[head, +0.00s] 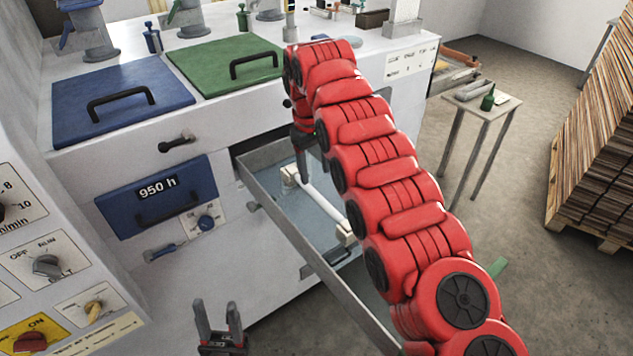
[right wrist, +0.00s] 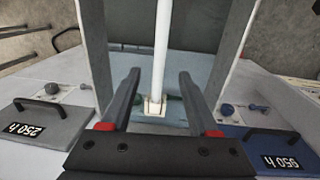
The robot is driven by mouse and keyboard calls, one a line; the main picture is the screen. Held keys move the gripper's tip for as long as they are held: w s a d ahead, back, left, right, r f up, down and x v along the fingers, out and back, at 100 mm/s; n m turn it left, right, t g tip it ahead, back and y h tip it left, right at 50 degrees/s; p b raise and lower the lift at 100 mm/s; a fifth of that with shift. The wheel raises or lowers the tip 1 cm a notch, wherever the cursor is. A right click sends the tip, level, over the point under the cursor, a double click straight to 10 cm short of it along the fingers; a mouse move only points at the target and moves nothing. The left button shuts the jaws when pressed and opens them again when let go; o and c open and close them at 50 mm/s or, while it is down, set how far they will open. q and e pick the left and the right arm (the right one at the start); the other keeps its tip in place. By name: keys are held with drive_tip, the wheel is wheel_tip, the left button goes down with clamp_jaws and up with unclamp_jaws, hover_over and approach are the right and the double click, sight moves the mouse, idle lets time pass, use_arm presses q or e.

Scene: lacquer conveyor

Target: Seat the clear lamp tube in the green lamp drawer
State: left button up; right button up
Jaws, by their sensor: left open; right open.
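The lamp tube (head: 320,203), whitish here, lies lengthwise in the open lamp drawer (head: 290,229). In the head view it spans between two cream holders (head: 290,177), (head: 346,232). In the right wrist view the tube (right wrist: 162,45) runs down to a holder (right wrist: 154,106); I cannot tell how firmly its ends sit. My right gripper (head: 309,168) points down over the drawer near the inner holder. Its fingers (right wrist: 158,74) are open on either side of the tube's line, apart from it. My left gripper (head: 218,322) is open and empty, low in front of the cabinet.
A blue drawer front (head: 157,196) marked 950 h is shut left of the open drawer. Blue (head: 120,99) and green (head: 225,63) lids lie on the cabinet top. A small table (head: 475,103) and stacked boards (head: 600,150) stand at right. My right arm hides part of the drawer.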

wheel_tip(320, 180, up, 10)
drive_tip(key=p, duration=0.7)
drive_tip(key=shift+s+a+f, duration=0.2)
drive_tip(key=shift+s+a, duration=0.05)
drive_tip(key=shift+a, duration=0.05)
drive_tip(key=shift+f, duration=0.1)
